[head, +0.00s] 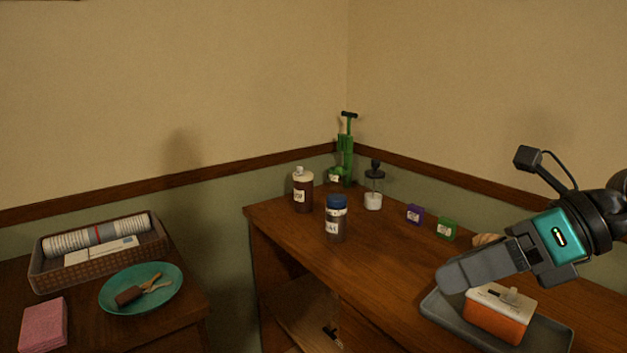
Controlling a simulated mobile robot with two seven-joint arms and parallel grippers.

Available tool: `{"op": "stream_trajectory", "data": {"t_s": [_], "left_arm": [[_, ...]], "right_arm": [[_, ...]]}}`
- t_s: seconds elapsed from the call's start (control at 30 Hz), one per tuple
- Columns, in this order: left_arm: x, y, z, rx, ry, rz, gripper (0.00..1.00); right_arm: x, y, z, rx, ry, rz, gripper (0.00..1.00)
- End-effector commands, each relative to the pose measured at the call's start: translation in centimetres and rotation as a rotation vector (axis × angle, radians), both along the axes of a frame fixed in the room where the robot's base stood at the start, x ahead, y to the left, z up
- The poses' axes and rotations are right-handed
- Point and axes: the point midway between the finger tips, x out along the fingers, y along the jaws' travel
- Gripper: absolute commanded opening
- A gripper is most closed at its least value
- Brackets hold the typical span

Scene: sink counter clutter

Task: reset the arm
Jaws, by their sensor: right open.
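My right arm comes in from the right edge in the head view. Its right gripper (450,277) has grey fingers and a teal body, and it points left above the counter. The gripper is open, and I see nothing held in it. It hangs over the left part of a grey tray (551,337), beside and above an orange box with a white lid (497,326). The picture does not show clearly whether the fingers touch the box. My left gripper is not in view.
On the wooden counter (385,260) stand a blue-capped jar (336,222), a brown bottle (302,193), a glass dispenser (374,190), a green pump (346,155), and purple (414,215) and green (446,229) boxes. A basket (62,280), teal plate (112,299) and pink cloth (43,326) occupy the left cabinet.

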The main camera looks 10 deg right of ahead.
Motion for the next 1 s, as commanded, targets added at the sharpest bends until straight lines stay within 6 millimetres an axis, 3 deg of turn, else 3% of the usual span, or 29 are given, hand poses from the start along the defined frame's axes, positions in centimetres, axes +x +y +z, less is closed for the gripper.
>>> {"op": "stream_trajectory", "data": {"t_s": [0.03,0.1,0.2,0.37,0.47,0.57,0.67,0.77,0.87,1.0], "left_arm": [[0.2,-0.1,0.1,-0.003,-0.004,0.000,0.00],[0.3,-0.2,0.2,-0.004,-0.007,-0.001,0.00],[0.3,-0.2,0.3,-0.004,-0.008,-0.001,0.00],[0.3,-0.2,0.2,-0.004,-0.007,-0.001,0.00],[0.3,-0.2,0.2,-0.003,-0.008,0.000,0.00],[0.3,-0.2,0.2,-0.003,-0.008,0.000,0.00],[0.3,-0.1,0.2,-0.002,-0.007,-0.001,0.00],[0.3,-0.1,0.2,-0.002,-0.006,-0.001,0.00],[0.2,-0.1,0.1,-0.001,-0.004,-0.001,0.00],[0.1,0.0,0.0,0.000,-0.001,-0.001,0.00]], "right_arm": [[0.1,1.8,0.3,0.145,0.005,0.000,1.00],[0.5,3.7,1.4,0.349,0.008,-0.026,1.00],[1.3,5.1,3.1,0.639,0.033,-0.100,1.00],[3.4,4.1,4.6,1.076,0.115,-0.302,1.00],[4.9,2.2,4.0,1.321,0.192,-0.481,1.00],[6.2,-0.3,1.7,1.535,0.288,-0.696,1.00],[6.8,-2.7,-2.2,1.710,0.404,-0.946,1.00],[6.4,-4.4,-7.4,1.838,0.539,-1.228,1.00],[4.6,-5.1,-13.3,1.904,0.695,-1.533,1.00],[0.5,-4.2,-20.7,1.885,0.917,-1.940,1.00]]}}
